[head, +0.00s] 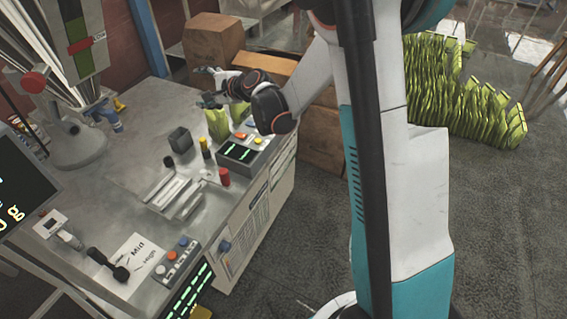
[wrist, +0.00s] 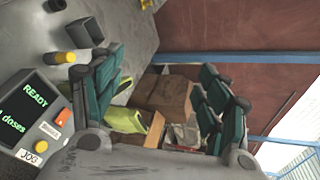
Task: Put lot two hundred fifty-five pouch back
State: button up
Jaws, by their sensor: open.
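My gripper (head: 208,86) is open above the far right part of the bench, its fingers spread wide in the wrist view (wrist: 160,97) with nothing held between them. A yellow-green pouch (head: 217,123) stands on the bench just below the gripper, beside the dose display. Another yellow-green pouch (head: 240,111) shows right behind it. In the wrist view a yellow-green pouch (wrist: 126,120) lies behind the left finger, which partly hides it. No lot number can be read on any pouch.
Many yellow-green pouches (head: 455,105) stand massed on the floor at right. Cardboard boxes (head: 213,40) are behind the bench. The dose display (head: 240,152), a dark grey block (head: 180,139), metal trays (head: 178,194) and a red cylinder (head: 224,176) are near the pouches.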

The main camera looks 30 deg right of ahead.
jog(key=s+r+n+g+h, duration=0.15)
jog(key=s+r+n, duration=0.3)
jog(key=s, duration=0.55)
jog(key=s+r+n+g+h, duration=0.1)
jog(key=s+r+n+g, duration=0.15)
jog(key=s+n, duration=0.45)
jog(key=s+d+f+n+h, duration=0.1)
jog(key=s+d+n, duration=0.1)
jog(key=s, duration=1)
jog(key=s+d+f+n+g+h, duration=0.1)
jog(key=s+n, duration=0.3)
jog(key=s, duration=0.8)
jog(key=shift+s+d+f+g+h, duration=0.3)
jog(key=shift+d+f+h, duration=0.45)
jog(key=shift+d, duration=0.15)
